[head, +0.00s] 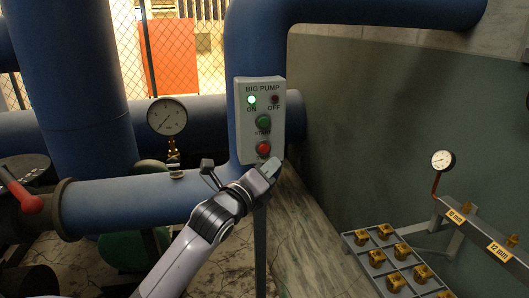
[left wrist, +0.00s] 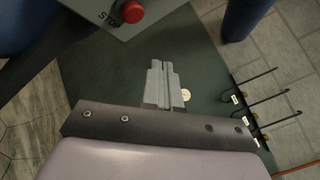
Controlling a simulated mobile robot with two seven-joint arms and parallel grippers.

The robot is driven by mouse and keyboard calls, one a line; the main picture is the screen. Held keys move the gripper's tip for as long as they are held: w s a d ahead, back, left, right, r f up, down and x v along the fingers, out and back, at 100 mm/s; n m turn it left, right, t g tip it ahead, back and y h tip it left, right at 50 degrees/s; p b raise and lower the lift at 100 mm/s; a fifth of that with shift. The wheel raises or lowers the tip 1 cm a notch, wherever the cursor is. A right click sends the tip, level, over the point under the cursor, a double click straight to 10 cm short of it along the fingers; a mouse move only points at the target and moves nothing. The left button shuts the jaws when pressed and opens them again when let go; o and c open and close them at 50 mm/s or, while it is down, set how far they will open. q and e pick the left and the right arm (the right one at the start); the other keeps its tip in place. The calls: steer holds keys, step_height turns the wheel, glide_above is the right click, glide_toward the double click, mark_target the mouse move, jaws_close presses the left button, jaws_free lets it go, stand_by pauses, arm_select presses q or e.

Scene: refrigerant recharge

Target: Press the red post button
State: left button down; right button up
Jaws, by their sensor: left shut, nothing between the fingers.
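The red post button (head: 263,148) is the lower button on the grey control box (head: 240,120) marked BIG PUMP. A green START button (head: 264,122) sits above it. The ON lamp (head: 252,100) glows green and the OFF lamp (head: 275,99) is dark. My left gripper (head: 261,166) is shut and empty, just below the red button in the head view. In the left wrist view the red button (left wrist: 132,12), by the letters STOP, is at the top, apart from the shut fingertips (left wrist: 159,66). My right gripper is out of view.
Thick blue pipes (head: 150,196) run behind and left of the box. A round gauge (head: 167,117) stands on one pipe. A red-handled valve (head: 32,203) is at far left. A tray of brass fittings (head: 372,270) and a labelled rail (head: 478,236) are at lower right.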

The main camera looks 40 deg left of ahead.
mark_target(264, 148)
arm_select(q)
steer(key=shift+w+a, duration=1.45)
steer(key=shift+a, duration=0.3)
steer(key=shift+w+a, duration=0.1)
stand_by(0.7)
steer(key=shift+w+a, duration=0.15)
steer(key=shift+a, duration=0.05)
steer(key=shift+w+a+p, duration=0.3)
steer(key=shift+w+a, duration=0.05)
steer(key=shift+a, duration=0.05)
stand_by(0.9)
steer(key=shift+s+d+p, duration=0.35)
steer(key=shift+s+d, duration=0.3)
steer(key=shift+d, duration=0.05)
